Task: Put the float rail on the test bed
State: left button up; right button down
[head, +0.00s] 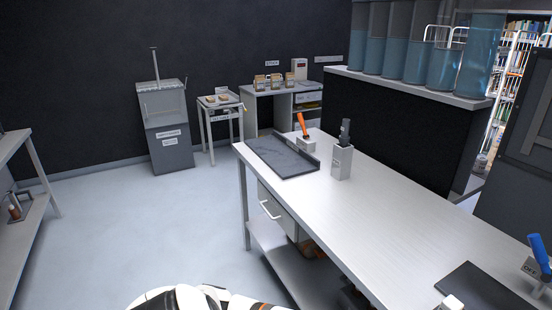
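I cannot pick out the float rail for certain. No label that I can read names the test bed. A small grey stand (222,114) by the back wall has a label on its front edge and small tan pieces on top. A grey cabinet (170,148) with a sloped top and an upright rod stands to its left. White parts of my own body show at the bottom edge, but neither gripper's fingers can be seen.
A long pale workbench (375,215) fills the right, with a dark tray (283,157), a grey holder (342,162), an orange-handled tool (303,124) and a dark mat (485,290). A desk (262,93) stands at the back. The floor (130,225) at left is clear.

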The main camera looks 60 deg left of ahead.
aim_at(277, 153)
jog(key=j+u, duration=0.1)
jog(key=j, duration=0.6)
jog(key=i+j+u, duration=0.1)
jog(key=j, duration=0.55)
jog(key=i+j+u, duration=0.1)
jog(key=j, duration=0.55)
